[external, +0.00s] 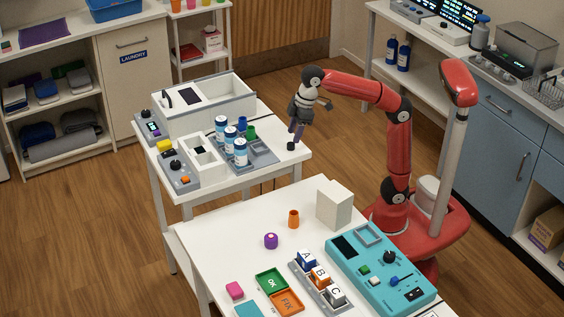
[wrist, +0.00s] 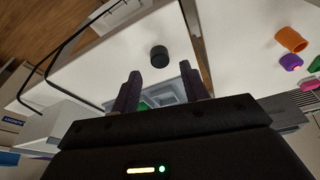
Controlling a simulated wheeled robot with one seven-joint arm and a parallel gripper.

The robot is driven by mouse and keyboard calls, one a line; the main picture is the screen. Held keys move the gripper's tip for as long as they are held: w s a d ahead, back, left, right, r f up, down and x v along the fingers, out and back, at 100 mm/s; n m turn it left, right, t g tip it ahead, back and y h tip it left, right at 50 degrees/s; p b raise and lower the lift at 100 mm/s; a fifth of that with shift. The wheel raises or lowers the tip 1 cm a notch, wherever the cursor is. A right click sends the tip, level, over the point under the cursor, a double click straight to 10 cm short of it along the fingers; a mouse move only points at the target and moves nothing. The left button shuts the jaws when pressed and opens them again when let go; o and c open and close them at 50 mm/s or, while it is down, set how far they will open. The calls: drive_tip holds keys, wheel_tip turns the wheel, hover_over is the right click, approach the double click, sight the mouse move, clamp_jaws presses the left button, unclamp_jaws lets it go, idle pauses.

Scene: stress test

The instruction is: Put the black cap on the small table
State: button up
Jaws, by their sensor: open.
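The black cap (external: 291,147) is a short dark cylinder near the right corner of the white table (external: 278,162) that carries the bottles. In the wrist view the cap (wrist: 159,56) appears to rest on that white top, close to an edge. My gripper (external: 296,136) points down just above the cap. In the wrist view my gripper (wrist: 160,72) is open, with its two fingers apart and nothing between them. The cap shows beyond the fingertips, roughly centred between them and apart from both.
A grey tray with blue-and-white bottles (external: 241,152) and a green cup (external: 251,132) stands left of my gripper. The larger front table holds a white box (external: 334,204), an orange cup (external: 293,219), a purple object (external: 271,241) and a teal panel (external: 380,272).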

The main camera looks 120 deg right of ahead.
drive_tip(key=v, duration=0.8)
drive_tip(key=shift+r+p, duration=0.15)
drive_tip(key=shift+p, duration=0.2)
drive_tip(key=s+a+f+n, duration=0.1)
drive_tip(key=s+a+f, duration=0.3)
drive_tip(key=f, duration=0.6)
drive_tip(key=s+a+f+t, duration=0.1)
drive_tip(key=s+a+f, duration=0.3)
drive_tip(key=f, duration=0.6)
drive_tip(key=s+a+f+n+t, duration=0.1)
drive_tip(key=s+a+f, duration=0.3)
drive_tip(key=f, duration=0.6)
drive_tip(key=shift+s+f+n+y, duration=0.2)
drive_tip(key=shift+s+n+y, duration=0.15)
drive_tip(key=shift+s, duration=0.8)
drive_tip(key=shift+o, duration=0.2)
